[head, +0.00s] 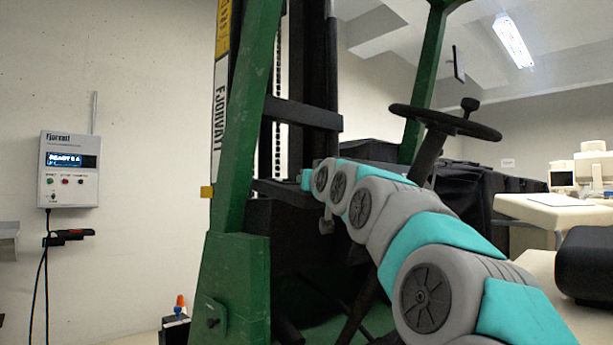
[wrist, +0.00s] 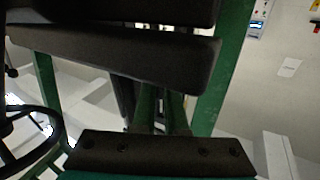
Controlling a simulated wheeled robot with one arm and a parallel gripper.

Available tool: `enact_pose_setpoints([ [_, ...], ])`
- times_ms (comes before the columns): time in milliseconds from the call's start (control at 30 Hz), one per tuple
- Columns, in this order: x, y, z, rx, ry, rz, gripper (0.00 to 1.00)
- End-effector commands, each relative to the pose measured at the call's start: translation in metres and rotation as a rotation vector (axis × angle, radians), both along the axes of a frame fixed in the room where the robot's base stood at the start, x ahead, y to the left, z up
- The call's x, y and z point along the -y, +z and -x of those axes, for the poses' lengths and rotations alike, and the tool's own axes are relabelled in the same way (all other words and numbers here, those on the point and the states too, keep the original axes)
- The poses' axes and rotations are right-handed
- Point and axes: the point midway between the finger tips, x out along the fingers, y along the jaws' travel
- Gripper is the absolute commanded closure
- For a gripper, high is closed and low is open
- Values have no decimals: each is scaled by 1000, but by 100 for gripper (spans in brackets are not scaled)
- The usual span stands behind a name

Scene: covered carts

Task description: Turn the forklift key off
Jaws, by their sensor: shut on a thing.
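The green forklift (head: 240,270) with its dark mast fills the middle of the head view. Its black steering wheel (head: 445,122) stands to the right and shows at the left of the wrist view (wrist: 55,120). My arm reaches from the lower right into the forklift, left of the steering column. My gripper (head: 326,224) is small and partly hidden at the arm's far end, against dark parts. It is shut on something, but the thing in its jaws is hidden. I cannot make out the forklift key in either view.
A white wall unit (head: 69,170) with a lit display hangs on the left wall, with cables below it. Dark forklift bars (wrist: 120,55) cross the wrist view close by. A light table (head: 540,210) stands at the right. Open floor is hardly visible.

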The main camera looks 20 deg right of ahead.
Motion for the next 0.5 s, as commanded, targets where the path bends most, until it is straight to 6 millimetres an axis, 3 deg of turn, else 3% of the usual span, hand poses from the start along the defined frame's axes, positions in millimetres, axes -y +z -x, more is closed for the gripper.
enact_pose_setpoints([
  [500, -1, 4, 0, 28, 283, 49, 100],
])
